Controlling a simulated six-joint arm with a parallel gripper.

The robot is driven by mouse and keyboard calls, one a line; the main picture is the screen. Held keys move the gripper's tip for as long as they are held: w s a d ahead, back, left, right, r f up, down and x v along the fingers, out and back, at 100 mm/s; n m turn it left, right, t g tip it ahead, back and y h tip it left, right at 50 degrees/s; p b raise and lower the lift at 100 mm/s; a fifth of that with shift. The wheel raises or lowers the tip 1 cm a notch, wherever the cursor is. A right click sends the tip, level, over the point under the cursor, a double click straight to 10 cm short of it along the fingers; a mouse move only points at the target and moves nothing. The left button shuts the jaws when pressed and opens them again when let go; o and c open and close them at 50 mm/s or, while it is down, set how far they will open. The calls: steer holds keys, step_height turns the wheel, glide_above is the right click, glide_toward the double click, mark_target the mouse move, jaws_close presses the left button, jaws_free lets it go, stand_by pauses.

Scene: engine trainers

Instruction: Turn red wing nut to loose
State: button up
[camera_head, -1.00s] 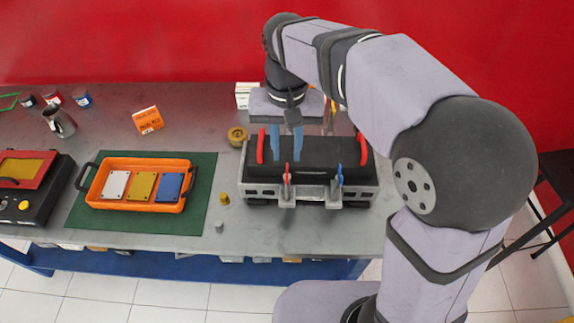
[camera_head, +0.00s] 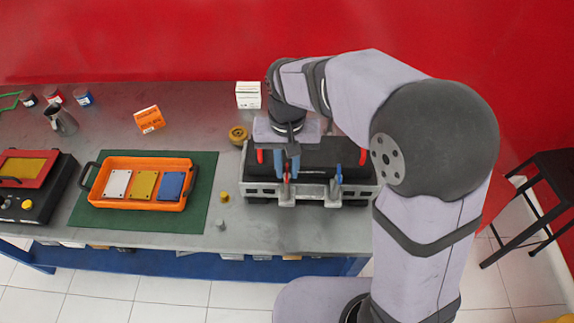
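The red wing nut (camera_head: 286,178) is a small upright red piece at the front left of the engine trainer (camera_head: 262,191). My gripper (camera_head: 287,172) points down over the front left of the trainer. Its two blue fingers appear apart, with their tips at or just above the red wing nut. I cannot tell whether they touch it. A blue wing nut (camera_head: 339,175) stands at the front right of the trainer. Red upright pieces also show at the trainer's back left (camera_head: 260,155) and back right (camera_head: 362,156).
An orange tray (camera_head: 140,203) with white, yellow and blue plates lies on a green mat (camera_head: 204,184). A yellow knob (camera_head: 224,197), a grey piece (camera_head: 220,224) and a brass ring (camera_head: 238,134) are left of the trainer. A white box (camera_head: 248,95) stands behind it.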

jaws_close()
steer(key=shift+n, duration=0.4)
steer(key=n+p, duration=0.1)
steer(key=n, duration=0.2)
steer(key=shift+n, duration=0.3)
steer(key=n+p, duration=0.1)
steer(key=n, duration=0.3)
steer(key=n+p, duration=0.1)
steer(key=n, duration=0.4)
steer(key=shift+s, duration=0.1)
steer(key=shift+n+p, duration=0.65)
steer(key=shift+n, duration=1.65)
steer(key=shift+f, duration=0.1)
steer(key=shift+o, duration=1.5)
jaws_free()
